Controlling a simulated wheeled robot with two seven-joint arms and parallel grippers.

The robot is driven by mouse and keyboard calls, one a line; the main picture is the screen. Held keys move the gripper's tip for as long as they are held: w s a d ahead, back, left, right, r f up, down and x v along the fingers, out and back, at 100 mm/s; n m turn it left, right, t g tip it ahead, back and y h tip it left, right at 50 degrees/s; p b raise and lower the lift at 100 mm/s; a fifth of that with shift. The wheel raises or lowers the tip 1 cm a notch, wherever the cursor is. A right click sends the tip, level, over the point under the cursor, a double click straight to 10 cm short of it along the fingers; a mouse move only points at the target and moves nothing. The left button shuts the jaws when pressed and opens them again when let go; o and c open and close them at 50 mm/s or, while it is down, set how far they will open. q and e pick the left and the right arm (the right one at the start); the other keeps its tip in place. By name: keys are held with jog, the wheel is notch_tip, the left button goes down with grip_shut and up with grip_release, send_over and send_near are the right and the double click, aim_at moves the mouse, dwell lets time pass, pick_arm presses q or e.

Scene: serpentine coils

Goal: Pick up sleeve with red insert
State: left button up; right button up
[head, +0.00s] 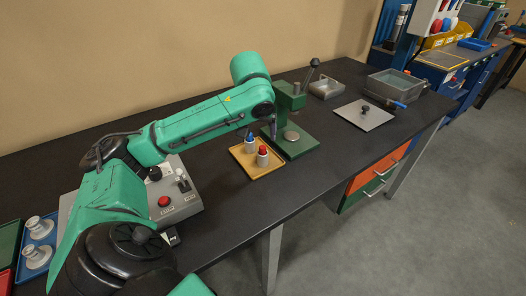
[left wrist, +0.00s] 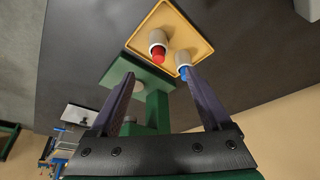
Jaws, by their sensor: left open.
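The sleeve with red insert (head: 263,158) stands upright on a tan tray (head: 270,172), a light grey cylinder with a red top. A similar sleeve with blue insert (head: 250,145) stands close behind it on the same tray. In the left wrist view the red-insert sleeve (left wrist: 157,41) lies beyond and between my fingertips, and the blue-insert sleeve (left wrist: 182,59) is near the right finger's tip. My left gripper (left wrist: 160,74) is open and empty. In the head view my left gripper (head: 272,131) hangs beside the tray, near the green press. My right gripper is not in view.
A green press (head: 295,142) with a lever stands right beside the tray. A grey control box (head: 175,200) with a red button is to the left. A flat plate with a knob (head: 364,116) and grey bins (head: 393,85) sit farther right. The bench front is clear.

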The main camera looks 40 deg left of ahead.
aim_at(262, 148)
pick_arm(q)
jog(key=x, duration=0.5)
jog(key=shift+s+d+f, duration=0.2)
jog(key=shift+d+f, duration=0.05)
jog(key=shift+f, duration=0.05)
jog(key=x, duration=0.2)
jog(key=p+x, duration=0.1)
jog(key=x, duration=0.2)
jog(key=shift+w+a+f+p, duration=0.2)
jog(key=shift+w+p, duration=0.1)
jog(key=shift+w, duration=0.1)
jog(key=shift+w+f, duration=0.1)
jog(key=shift+f, duration=0.15)
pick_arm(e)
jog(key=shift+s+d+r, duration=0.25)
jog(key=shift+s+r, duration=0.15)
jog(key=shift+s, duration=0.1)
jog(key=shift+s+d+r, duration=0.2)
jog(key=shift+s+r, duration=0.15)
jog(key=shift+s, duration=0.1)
pick_arm(q)
jog(key=c, duration=1)
grip_shut()
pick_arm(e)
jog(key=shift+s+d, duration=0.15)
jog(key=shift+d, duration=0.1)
